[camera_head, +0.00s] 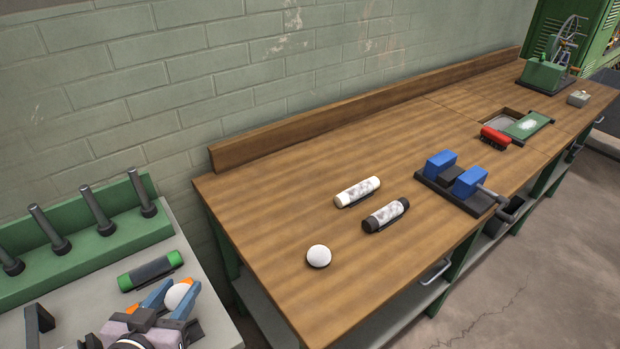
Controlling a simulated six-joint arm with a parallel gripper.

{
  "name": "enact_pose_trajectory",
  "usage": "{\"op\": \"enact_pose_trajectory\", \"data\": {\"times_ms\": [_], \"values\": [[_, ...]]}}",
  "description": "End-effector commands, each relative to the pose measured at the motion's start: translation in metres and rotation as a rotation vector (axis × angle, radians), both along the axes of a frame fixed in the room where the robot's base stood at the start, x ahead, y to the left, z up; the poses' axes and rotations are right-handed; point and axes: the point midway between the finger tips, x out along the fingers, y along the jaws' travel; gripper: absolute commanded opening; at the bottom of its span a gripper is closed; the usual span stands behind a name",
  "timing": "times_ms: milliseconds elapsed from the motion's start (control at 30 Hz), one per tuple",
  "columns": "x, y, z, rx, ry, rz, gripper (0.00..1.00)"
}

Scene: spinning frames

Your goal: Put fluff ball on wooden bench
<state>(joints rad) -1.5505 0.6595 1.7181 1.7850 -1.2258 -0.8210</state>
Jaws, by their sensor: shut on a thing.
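A white fluff ball (177,296) is held between the blue, orange-tipped fingers of my gripper (176,292) at the lower left. My gripper is shut on it, over the grey surface of the green machine. Part of the ball is hidden by the fingers. The wooden bench (290,215) runs from the centre to the upper right. A second white ball (318,256) rests on its near left part.
A green-ended roll (150,270) lies beside my gripper. Upright pegs (97,210) stand behind it. The bench's left end is clear.

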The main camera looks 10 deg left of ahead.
Motion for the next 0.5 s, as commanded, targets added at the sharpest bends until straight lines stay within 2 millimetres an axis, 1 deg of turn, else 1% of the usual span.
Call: {"op": "enact_pose_trajectory", "data": {"times_ms": [33, 67, 167, 200, 267, 300, 367, 400, 467, 500], "values": [[0.014, -0.007, -0.003, 0.0, 0.0, -0.03, 0.17], [0.022, -0.012, -0.003, 0.001, 0.0, -0.048, 0.17], [0.054, -0.032, -0.005, 0.001, 0.0, -0.121, 0.17], [0.069, -0.042, -0.006, 0.002, -0.001, -0.155, 0.17], [0.091, -0.059, -0.006, 0.003, -0.001, -0.21, 0.17], [0.106, -0.071, -0.006, 0.003, -0.001, -0.247, 0.17], [0.128, -0.091, -0.006, 0.003, -0.001, -0.305, 0.17], [0.142, -0.105, -0.006, 0.003, 0.0, -0.343, 0.17], [0.162, -0.127, -0.006, 0.003, 0.0, -0.401, 0.17], [0.175, -0.141, -0.005, 0.004, 0.0, -0.436, 0.17]]}}
